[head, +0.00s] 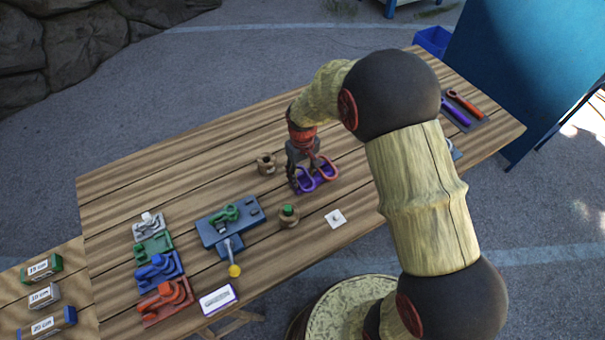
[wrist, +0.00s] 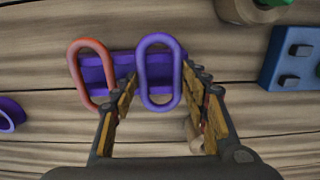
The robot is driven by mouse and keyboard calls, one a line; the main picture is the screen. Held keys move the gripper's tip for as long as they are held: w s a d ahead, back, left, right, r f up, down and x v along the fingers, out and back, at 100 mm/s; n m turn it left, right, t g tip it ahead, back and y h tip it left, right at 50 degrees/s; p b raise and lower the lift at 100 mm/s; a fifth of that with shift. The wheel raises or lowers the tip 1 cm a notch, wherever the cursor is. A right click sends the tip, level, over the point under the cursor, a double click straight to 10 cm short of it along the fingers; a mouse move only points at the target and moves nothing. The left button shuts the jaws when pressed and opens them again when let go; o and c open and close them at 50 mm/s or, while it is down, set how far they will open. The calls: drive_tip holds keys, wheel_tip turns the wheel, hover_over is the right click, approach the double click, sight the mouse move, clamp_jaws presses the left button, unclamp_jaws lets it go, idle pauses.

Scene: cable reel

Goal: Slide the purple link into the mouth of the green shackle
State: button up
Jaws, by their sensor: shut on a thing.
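The purple link (wrist: 160,101) is an upright oval loop between the fingertips of my gripper (wrist: 162,78) in the wrist view. My gripper is shut on it. In the head view my gripper (head: 301,180) is low over the table, with the purple link (head: 306,186) at its tips, beside a purple holder (wrist: 120,66). I cannot tell whether the link touches the holder. The green shackle (head: 229,212) lies on a blue block fixture (head: 212,233), left of my gripper. In the wrist view only a sliver of green shows at the right edge, on the blue block (wrist: 290,62).
An orange-red link (wrist: 76,62) stands right beside the purple one. Wooden spools (head: 265,163) (head: 289,221) stand near the fixture. Coloured shackle trays (head: 165,300) line the left end.

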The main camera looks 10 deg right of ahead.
drive_tip(key=c, duration=0.3)
drive_tip(key=shift+c, duration=0.2)
wheel_tip(320, 180, up, 7)
drive_tip(key=p, duration=0.4)
drive_tip(key=shift+p, duration=0.35)
